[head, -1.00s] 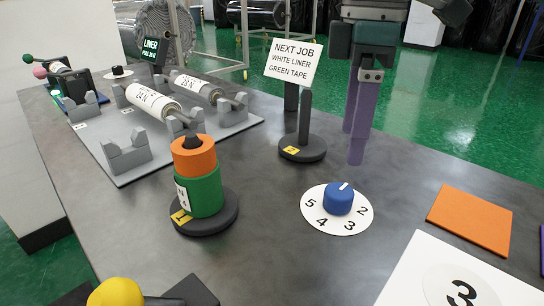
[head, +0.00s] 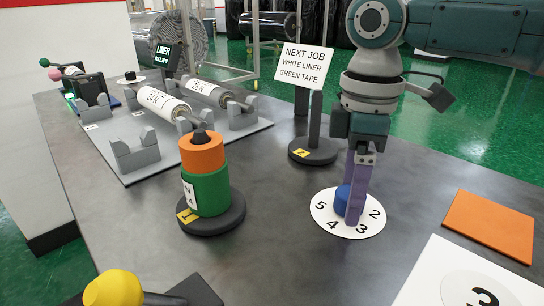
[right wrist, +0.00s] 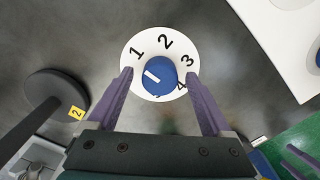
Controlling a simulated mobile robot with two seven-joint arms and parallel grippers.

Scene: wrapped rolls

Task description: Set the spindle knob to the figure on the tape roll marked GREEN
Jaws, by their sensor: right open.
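The blue knob (head: 342,199) stands on a white dial (head: 322,208) with figures around it. In the right wrist view the knob (right wrist: 162,72) has a white line slanting to the upper left, toward the 1 side of the dial (right wrist: 140,68). My right gripper (head: 351,218) is over the dial, pointing down. In the wrist view its open fingers (right wrist: 160,75) stand on either side of the knob, apart from it. The green tape roll (head: 210,194) sits under an orange roll (head: 203,153) on a post; its side label, partly turned away, seems to show a 4. My left gripper is out of view.
A sign (head: 301,65) reads NEXT JOB, WHITE LINER, GREEN TAPE. An empty post stand (head: 313,150) is behind the dial. An orange square (head: 490,226) and a white board (head: 430,285) lie right. Liner rolls (head: 165,103) rest in grey cradles. A yellow ball (head: 113,289) is front left.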

